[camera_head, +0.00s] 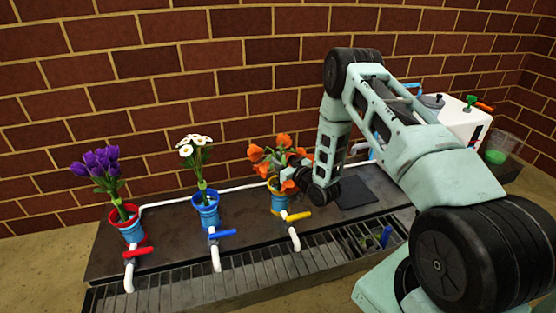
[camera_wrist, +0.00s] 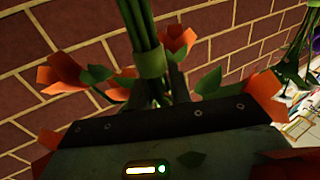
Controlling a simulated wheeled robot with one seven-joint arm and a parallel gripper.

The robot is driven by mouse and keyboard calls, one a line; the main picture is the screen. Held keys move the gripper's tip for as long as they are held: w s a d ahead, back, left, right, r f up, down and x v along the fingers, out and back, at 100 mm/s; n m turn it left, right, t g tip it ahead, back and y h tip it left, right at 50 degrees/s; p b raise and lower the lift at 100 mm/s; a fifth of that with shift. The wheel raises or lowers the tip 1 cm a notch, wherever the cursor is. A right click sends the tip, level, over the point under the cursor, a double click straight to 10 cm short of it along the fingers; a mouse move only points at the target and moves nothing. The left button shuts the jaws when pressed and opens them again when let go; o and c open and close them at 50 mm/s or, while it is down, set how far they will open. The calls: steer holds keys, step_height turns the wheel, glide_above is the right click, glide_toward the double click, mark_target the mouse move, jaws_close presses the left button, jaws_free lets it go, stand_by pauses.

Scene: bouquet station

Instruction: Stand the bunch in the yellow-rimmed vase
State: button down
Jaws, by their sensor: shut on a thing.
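The yellow-rimmed vase (camera_head: 279,203) is blue and stands at the right of a row of three in the head view. The bunch of orange flowers (camera_head: 268,155) is directly above its rim. My gripper (camera_head: 297,178) comes from the right and is shut on the bunch, close above the vase. In the wrist view, the green stems (camera_wrist: 143,25) with a green band run up out of frame, and orange blooms surround my gripper (camera_wrist: 172,88). The stem ends are hidden, so I cannot tell how deep they sit in the vase.
A red-rimmed vase (camera_head: 130,227) holds purple flowers, and a blue-rimmed vase (camera_head: 205,214) holds white flowers. Taps with red, blue and yellow handles (camera_head: 297,216) stand in front, over a slatted drain (camera_head: 190,286). A brick wall is behind. A dark mat (camera_head: 357,193) lies to the right.

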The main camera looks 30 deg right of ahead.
steer(key=shift+f, duration=0.1)
steer(key=c, duration=1.2)
jaws_free()
steer(key=s+p, duration=0.2)
steer(key=s, duration=0.3)
steer(key=s+d+p, duration=0.1)
steer(key=s+p, duration=0.1)
steer(key=s, duration=0.4)
steer(key=s+d+p, duration=0.1)
steer(key=s+p, duration=0.2)
steer(key=s, duration=0.3)
steer(key=shift+s, duration=0.15)
